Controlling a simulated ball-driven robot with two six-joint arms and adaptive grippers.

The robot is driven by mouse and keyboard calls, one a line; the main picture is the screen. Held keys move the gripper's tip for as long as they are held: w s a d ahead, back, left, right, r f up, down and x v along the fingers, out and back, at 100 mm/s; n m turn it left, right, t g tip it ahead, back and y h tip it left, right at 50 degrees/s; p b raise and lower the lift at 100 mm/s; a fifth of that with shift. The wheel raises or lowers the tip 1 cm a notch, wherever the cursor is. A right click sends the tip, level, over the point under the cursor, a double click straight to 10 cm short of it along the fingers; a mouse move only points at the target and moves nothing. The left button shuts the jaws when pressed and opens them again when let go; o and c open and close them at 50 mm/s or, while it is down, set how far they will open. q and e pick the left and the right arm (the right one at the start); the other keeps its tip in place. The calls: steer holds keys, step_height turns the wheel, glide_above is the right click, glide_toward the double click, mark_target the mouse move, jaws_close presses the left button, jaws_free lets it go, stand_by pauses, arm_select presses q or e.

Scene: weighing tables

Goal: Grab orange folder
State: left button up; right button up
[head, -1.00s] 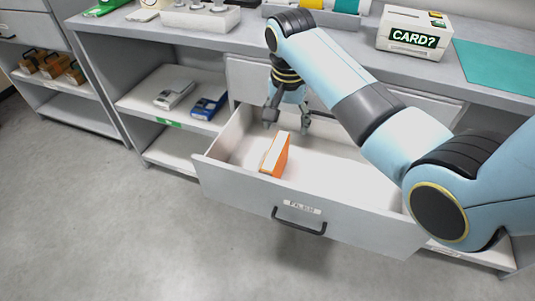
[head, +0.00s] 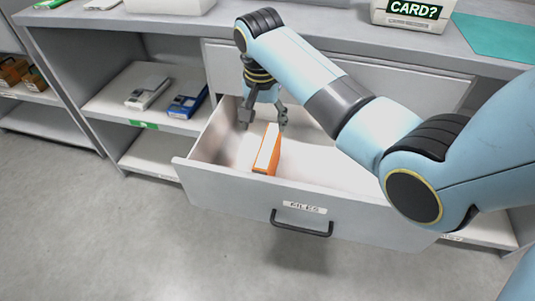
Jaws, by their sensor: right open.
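The orange folder (head: 266,150) stands in the open drawer (head: 240,198), toward its left side. It has an orange side and cover and a pale top edge. My right gripper (head: 264,126) is over the drawer, just behind and above the folder. Its fingers are spread, one to each side of the folder's far end, and hold nothing. I cannot tell whether a finger touches the folder. My left gripper is not in view.
The drawer has a black handle (head: 301,224) and a FILES label. Shelves at left hold a grey device (head: 147,93) and a blue one (head: 187,101). The rest of the drawer is clear.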

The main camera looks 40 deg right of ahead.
steer(key=b, duration=0.3)
glide_above(266, 148)
steer(key=f, duration=0.4)
steer(key=shift+s+a+f, duration=0.25)
steer(key=shift+a+f, duration=0.05)
steer(key=shift+f, duration=0.05)
steer(key=f, duration=0.3)
steer(key=f+b, duration=0.1)
steer(key=shift+w+d+f, duration=0.15)
steer(key=shift+d+f, duration=0.1)
steer(key=shift+f, duration=0.1)
steer(key=f+b, duration=0.1)
steer(key=d+f, duration=0.1)
steer(key=f, duration=0.1)
steer(key=f+b, duration=0.1)
steer(key=f, duration=0.1)
steer(key=shift+w+d+f+b, duration=0.2)
steer(key=shift+w+b, duration=0.1)
steer(key=shift+w, duration=0.1)
steer(key=shift+r, duration=0.1)
steer(key=shift+c, duration=0.5)
jaws_close()
